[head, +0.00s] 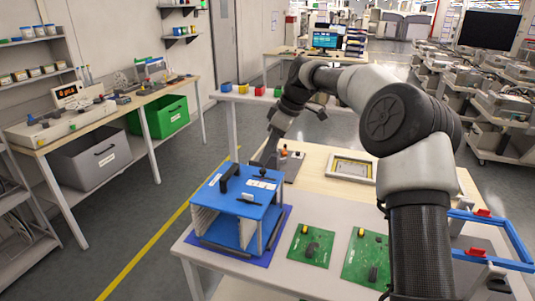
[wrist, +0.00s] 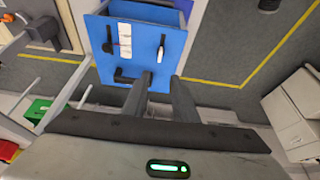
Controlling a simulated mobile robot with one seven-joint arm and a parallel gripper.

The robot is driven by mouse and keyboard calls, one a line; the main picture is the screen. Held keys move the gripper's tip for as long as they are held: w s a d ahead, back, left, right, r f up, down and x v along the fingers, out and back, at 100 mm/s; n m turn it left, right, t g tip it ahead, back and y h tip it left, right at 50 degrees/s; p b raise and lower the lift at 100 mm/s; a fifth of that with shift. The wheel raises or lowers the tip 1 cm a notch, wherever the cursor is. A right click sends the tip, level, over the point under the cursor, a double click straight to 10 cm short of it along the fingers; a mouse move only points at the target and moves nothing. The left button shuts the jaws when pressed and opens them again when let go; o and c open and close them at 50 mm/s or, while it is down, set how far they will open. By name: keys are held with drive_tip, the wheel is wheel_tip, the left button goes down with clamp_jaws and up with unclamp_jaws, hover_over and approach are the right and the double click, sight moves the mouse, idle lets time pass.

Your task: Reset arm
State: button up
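My arm reaches from the right over the table and bends down at its far end. My gripper (head: 266,154) is low at the back right of a blue-topped box in the head view, and its fingertips are partly hidden there. In the wrist view my gripper (wrist: 161,76) shows two dark fingers apart with nothing between them. The blue-topped box (head: 233,202) has a black handle on top and stands on a blue mat (head: 212,243). Its blue face (wrist: 135,50) lies beyond the fingers in the wrist view; I cannot tell whether they touch it.
Two green circuit boards (head: 308,247) (head: 364,262) lie right of the box. A framed panel (head: 351,168) lies behind them, and a blue frame with red clips (head: 485,258) is at the right. A workbench (head: 110,112) with bins stands left across open floor.

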drive_tip(key=s+d+r+m+t+h, duration=0.1)
drive_tip(key=s+d+r+m, duration=0.1)
drive_tip(key=s+r, duration=0.35)
drive_tip(key=s+d+r+m+h, duration=0.2)
drive_tip(key=s, duration=0.6)
drive_tip(key=s+d+r+m+t+h, duration=0.1)
drive_tip(key=s+d+r+m, duration=0.15)
drive_tip(key=s, duration=0.45)
drive_tip(key=s+d+f+m+t, duration=0.1)
drive_tip(key=s+d+m, duration=0.2)
drive_tip(key=s, duration=0.6)
drive_tip(key=s+d+f+m+t+p, duration=0.1)
drive_tip(key=s+d+f+m, duration=0.1)
drive_tip(key=s, duration=0.8)
drive_tip(key=d+m, duration=0.1)
drive_tip(key=m, duration=0.1)
drive_tip(key=shift+s+d+m+p, duration=0.2)
drive_tip(key=shift+m+p, duration=0.1)
drive_tip(key=shift+m, duration=0.05)
